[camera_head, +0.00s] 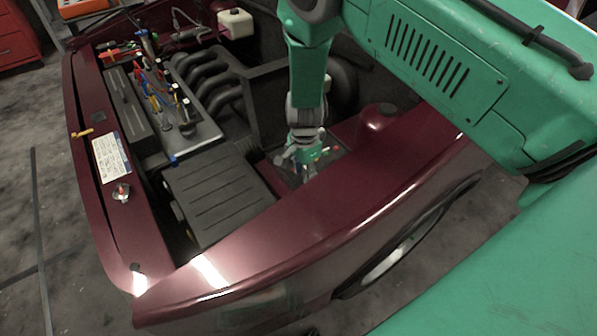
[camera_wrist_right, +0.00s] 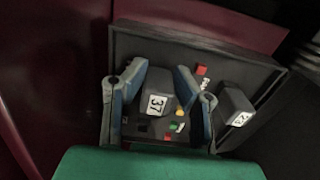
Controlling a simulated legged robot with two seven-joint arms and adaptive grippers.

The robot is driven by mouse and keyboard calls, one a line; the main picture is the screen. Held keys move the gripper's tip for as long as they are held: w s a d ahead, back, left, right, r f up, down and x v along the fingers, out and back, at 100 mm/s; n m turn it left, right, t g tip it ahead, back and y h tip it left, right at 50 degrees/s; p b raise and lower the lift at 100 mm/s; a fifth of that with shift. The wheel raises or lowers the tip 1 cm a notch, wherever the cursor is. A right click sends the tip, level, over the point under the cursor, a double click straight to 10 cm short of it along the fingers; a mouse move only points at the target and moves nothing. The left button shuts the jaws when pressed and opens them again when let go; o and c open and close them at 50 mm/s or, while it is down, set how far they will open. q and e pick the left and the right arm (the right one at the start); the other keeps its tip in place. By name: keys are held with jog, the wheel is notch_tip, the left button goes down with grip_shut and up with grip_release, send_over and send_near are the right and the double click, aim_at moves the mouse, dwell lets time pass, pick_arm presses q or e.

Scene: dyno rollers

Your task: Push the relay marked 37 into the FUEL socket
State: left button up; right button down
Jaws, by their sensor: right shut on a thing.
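The relay marked 37 (camera_wrist_right: 157,103) is a dark grey block with a white label. In the right wrist view it sits between the two fingers of my right gripper (camera_wrist_right: 162,88), which is shut on it. The relay is over or in the dark box (camera_wrist_right: 150,45); how deep it sits is not clear. In the head view my right gripper (camera_head: 303,163) reaches down into the engine bay, and the relay is too small to make out. The FUEL socket cannot be identified; small white lettering beside a red piece (camera_wrist_right: 201,71) is not readable. My left gripper is not in view.
A second relay marked 23 (camera_wrist_right: 237,105) stands right of the fingers in the same box. Small yellow, green and red pieces lie close to the right finger. The maroon fender (camera_head: 330,190) and a black ribbed cover (camera_head: 215,190) flank the gripper.

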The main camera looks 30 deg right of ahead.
jog(key=shift+d+f, duration=0.25)
jog(key=shift+d, duration=0.5)
jog(key=shift+s+d+f, duration=0.1)
jog(key=shift+d+f, duration=0.05)
jog(key=shift+d, duration=0.05)
jog(key=shift+a+f+b, duration=0.2)
jog(key=shift+a+b, duration=0.1)
jog(key=shift+a, duration=0.35)
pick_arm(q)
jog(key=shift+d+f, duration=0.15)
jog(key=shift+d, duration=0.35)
pick_arm(e)
jog(key=shift+f, duration=0.1)
jog(key=c, duration=1.3)
grip_release()
jog(key=shift+d, duration=0.1)
jog(key=shift+o, duration=0.5)
jog(key=shift+d, duration=0.15)
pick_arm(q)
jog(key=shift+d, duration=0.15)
